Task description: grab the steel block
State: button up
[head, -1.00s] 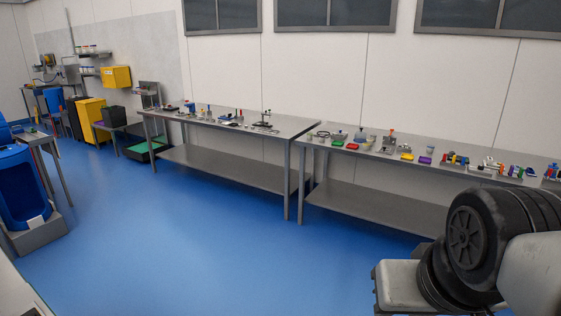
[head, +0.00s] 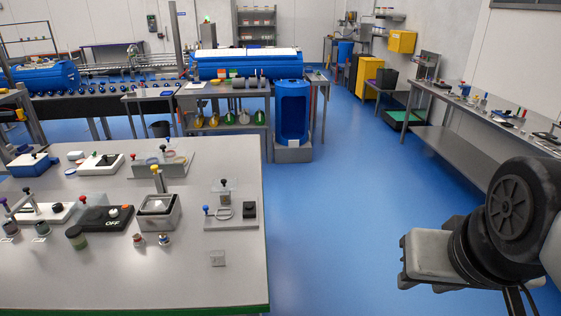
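A small light-grey, metallic-looking block (head: 217,258) lies alone near the right front of the near table in the head view. It looks like the steel block, but it is too small to be sure. A larger square metal piece with an opened top (head: 158,214) stands further back left, with a yellow-knobbed post behind it. My arm shows at the right edge, over the blue floor and well right of the table. No gripper fingers are in view.
The near table (head: 150,285) holds several small fixtures with coloured knobs; its front is mostly bare. A blue upright tub (head: 293,112) stands behind it. Open blue floor (head: 345,225) lies between this table and the steel bench (head: 452,140) along the right wall.

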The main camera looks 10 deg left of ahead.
aim_at(217, 257)
jog(key=i+u, duration=0.15)
jog(key=u, duration=0.25)
jog(key=i+l+u, duration=0.1)
jog(key=u, duration=0.25)
jog(key=i+l+u, duration=0.1)
jog(key=u, duration=0.3)
jog(key=l+u, duration=0.25)
jog(key=u, duration=0.15)
jog(key=i+l+u, duration=0.3)
jog(key=l+u, duration=0.25)
jog(key=i+l+u, duration=0.15)
jog(key=l+u, duration=0.15)
